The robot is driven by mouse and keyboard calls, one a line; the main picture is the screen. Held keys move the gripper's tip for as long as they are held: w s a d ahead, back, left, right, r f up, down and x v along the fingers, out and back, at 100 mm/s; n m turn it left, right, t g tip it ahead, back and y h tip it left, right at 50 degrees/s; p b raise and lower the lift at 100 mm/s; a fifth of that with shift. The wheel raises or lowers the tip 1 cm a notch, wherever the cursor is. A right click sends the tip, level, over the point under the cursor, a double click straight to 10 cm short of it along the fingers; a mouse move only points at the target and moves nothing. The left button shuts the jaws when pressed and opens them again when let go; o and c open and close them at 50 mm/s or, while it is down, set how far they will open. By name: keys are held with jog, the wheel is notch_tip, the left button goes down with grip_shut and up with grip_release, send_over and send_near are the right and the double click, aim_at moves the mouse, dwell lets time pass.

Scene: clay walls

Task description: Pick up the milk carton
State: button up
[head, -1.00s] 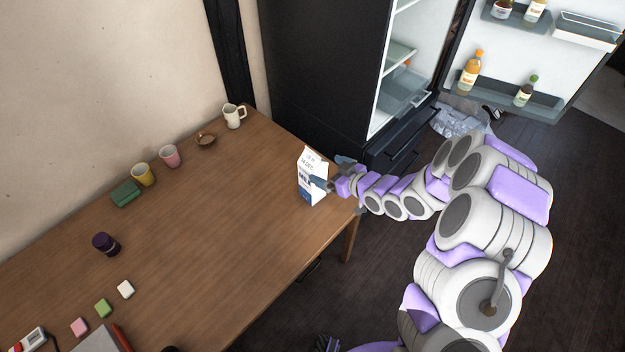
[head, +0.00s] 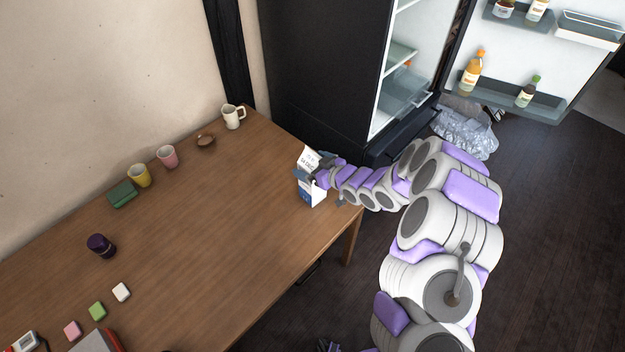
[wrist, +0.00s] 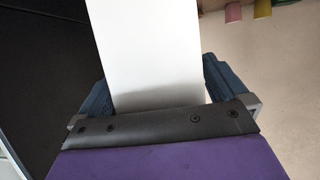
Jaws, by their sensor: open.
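The milk carton (head: 308,190) is white with blue at the bottom and stands upright near the right end of the wooden table. My gripper (head: 310,174) is at the carton's upper half, and it and my arm hide part of the carton. In the wrist view the carton (wrist: 150,50) is a broad white face running up between the two blue fingers of my gripper (wrist: 158,92). The fingers are open, one on either side of the carton.
The table (head: 215,230) is clear left of the carton. A white mug (head: 232,118), a brown bowl (head: 205,140), a pink cup (head: 167,156) and a yellow cup (head: 139,175) line the wall side. An open fridge (head: 330,70) stands beyond the table.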

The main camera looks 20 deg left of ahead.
jog(key=shift+c, duration=0.2)
grip_shut()
dwell(0.7)
